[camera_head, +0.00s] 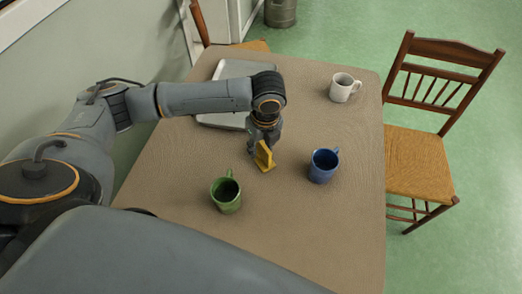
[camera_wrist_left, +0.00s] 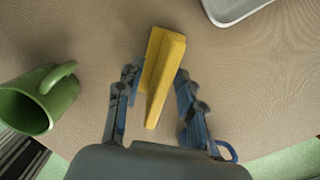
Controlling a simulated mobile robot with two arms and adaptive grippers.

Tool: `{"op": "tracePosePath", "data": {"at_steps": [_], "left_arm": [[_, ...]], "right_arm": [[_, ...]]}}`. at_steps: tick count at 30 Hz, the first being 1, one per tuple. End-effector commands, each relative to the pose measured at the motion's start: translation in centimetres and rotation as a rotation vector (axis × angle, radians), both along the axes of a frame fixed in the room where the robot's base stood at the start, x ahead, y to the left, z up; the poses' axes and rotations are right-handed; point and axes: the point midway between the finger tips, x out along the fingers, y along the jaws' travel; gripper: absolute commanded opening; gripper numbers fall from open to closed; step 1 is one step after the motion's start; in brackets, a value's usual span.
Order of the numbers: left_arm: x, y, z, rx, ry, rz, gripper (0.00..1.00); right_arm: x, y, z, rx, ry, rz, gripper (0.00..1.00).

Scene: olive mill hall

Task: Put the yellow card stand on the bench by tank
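The yellow card stand (camera_head: 264,156) is on the brown table (camera_head: 330,225), between the green and blue mugs. My left gripper (camera_head: 257,148) is directly over it, pointing down. In the left wrist view the yellow card stand (camera_wrist_left: 162,72) lies between the two fingers of my left gripper (camera_wrist_left: 158,95). The fingers are apart, with a gap showing at the right finger; the left finger is close to the stand, and I cannot tell if it touches. My right gripper is not in view. I cannot make out a bench by a tank.
A green mug (camera_head: 226,194) and a blue mug (camera_head: 323,165) stand close to the gripper. A white mug (camera_head: 343,87) is farther back. A grey tray (camera_head: 222,118) lies partly behind my arm. A wooden chair (camera_head: 425,160) stands right of the table; a metal container (camera_head: 280,12) is beyond it.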

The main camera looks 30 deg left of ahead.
Motion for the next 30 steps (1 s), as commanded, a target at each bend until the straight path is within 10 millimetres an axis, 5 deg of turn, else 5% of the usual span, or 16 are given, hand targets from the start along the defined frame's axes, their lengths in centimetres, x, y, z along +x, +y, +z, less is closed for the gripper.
{"op": "tracePosePath", "data": {"at_steps": [11, 16, 30], "left_arm": [[0.06, 0.11, -1.21, -0.001, -0.001, 0.000, 0.36], [0.07, 0.10, -1.19, 0.000, -0.001, 0.000, 0.01], [0.12, 0.11, -0.81, 0.000, -0.002, 0.000, 0.00]], "right_arm": [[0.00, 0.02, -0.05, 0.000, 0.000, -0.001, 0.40], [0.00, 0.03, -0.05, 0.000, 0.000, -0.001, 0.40], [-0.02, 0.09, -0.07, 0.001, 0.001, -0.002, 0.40]]}}
